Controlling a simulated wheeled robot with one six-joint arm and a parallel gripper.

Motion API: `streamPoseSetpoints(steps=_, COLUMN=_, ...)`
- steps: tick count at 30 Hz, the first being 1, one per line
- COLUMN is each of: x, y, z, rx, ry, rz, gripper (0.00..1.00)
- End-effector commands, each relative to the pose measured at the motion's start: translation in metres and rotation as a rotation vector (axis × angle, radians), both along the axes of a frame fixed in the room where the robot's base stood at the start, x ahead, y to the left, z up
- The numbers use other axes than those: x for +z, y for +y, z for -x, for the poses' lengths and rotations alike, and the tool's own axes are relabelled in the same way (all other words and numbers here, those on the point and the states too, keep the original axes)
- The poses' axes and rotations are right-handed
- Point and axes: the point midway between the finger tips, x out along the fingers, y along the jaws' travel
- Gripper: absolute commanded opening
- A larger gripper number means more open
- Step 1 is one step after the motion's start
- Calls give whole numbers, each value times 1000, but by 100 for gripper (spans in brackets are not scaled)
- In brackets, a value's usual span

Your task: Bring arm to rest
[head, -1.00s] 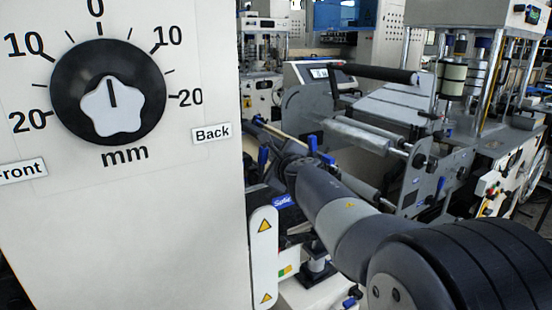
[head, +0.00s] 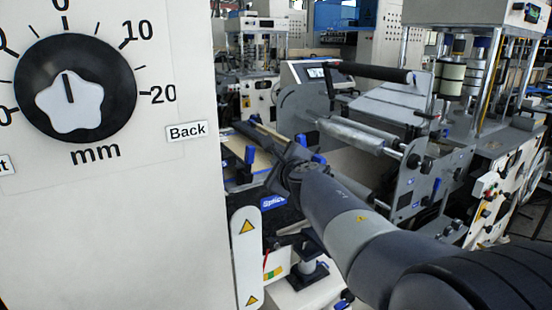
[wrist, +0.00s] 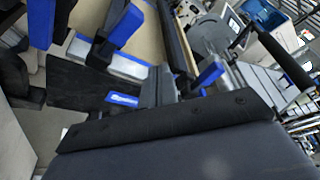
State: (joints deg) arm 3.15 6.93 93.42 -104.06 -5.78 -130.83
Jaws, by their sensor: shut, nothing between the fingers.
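My arm reaches from the lower right of the head view toward the middle, its dark wrist end (head: 290,172) over the front of a machine with blue clamps. In the wrist view a broad dark grey body with a black screwed edge fills the bottom; I take this as my gripper (wrist: 165,122). It is shut, with nothing seen held in it. The separate fingertips cannot be made out in the head view. A blue "Splice" label (head: 272,202) shows just below my wrist end, and a similar blue label (wrist: 122,100) lies beyond the gripper edge in the wrist view.
A white panel with a black dial (head: 75,88) stands close on the left. Blue clamps (head: 250,154) and a roller (head: 350,135) lie near my wrist. A machine with posts (head: 485,80) stands at right. A white guard with warning triangles (head: 246,257) is below.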

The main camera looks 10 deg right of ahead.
Motion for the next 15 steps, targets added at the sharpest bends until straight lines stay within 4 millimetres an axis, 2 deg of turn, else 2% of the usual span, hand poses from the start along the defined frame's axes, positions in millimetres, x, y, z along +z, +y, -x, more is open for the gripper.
streamPoseSetpoints(steps=9, x=4, y=0, z=49, rx=-2, ry=-1, rz=-1, gripper=0)
streamPoseSetpoints(steps=15, x=4, y=0, z=64, rx=-2, ry=-1, rz=1, gripper=0)
